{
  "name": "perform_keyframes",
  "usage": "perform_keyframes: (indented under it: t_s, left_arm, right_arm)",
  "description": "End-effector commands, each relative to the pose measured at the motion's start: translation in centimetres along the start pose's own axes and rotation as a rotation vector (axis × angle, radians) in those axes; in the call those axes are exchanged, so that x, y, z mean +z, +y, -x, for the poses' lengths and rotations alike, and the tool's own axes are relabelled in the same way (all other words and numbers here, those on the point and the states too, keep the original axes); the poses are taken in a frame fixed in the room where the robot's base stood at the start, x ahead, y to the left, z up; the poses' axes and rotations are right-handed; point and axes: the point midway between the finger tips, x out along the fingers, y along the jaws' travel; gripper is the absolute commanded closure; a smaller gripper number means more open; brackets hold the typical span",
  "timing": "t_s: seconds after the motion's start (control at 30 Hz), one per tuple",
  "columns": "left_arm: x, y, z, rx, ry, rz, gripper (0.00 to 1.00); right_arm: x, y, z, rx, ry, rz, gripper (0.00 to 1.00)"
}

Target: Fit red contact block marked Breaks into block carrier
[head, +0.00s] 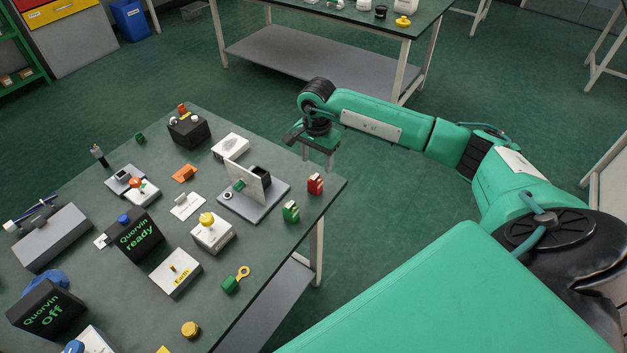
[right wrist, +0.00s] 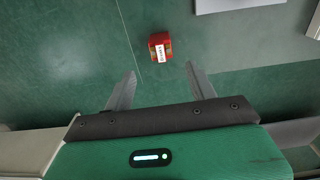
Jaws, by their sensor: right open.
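The red contact block (head: 316,183) stands near the right edge of the dark table, with a pale label on it. In the right wrist view the red block (right wrist: 160,54) shows a white label, too small to read, beyond and roughly between the fingertips. My right gripper (head: 318,162) is open and empty, pointing down above and behind the block, apart from it. Its two spread fingers also show in the right wrist view (right wrist: 161,82). A grey base plate (head: 270,203) with an upright pale panel (head: 249,181) and a black part behind it looks like the block carrier.
A green block (head: 291,211) stands just in front of the red one. The floor right of the table is clear.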

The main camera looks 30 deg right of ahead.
Motion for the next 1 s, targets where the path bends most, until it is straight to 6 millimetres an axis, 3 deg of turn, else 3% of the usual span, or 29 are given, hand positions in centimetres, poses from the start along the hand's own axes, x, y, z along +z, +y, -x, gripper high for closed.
perform_keyframes:
  t_s: [0.1, 0.2, 0.53, 0.73, 1.0]
  left_arm:
    - [3.1, 0.5, 0.6, 0.005, -0.039, -0.003, 0.47]
    - [3.8, 0.6, 0.7, 0.007, -0.041, -0.005, 0.47]
    - [0.8, 0.3, 1.8, 0.004, -0.004, -0.004, 0.47]
    - [1.2, 0.4, 2.4, 0.005, -0.01, -0.004, 0.47]
    - [2.4, 0.5, 2.4, 0.006, -0.027, -0.002, 0.47]
  right_arm:
    - [0.1, 0.1, -2.2, 0.003, -0.003, 0.0, 0.43]
    - [0.1, 0.0, -3.5, 0.001, -0.003, 0.0, 0.43]
    - [0.6, 0.1, -6.5, 0.002, -0.007, 0.0, 0.43]
    - [0.6, 0.0, -9.2, -0.001, -0.004, -0.001, 0.43]
    - [0.6, 0.0, -9.6, -0.002, -0.003, 0.0, 0.43]
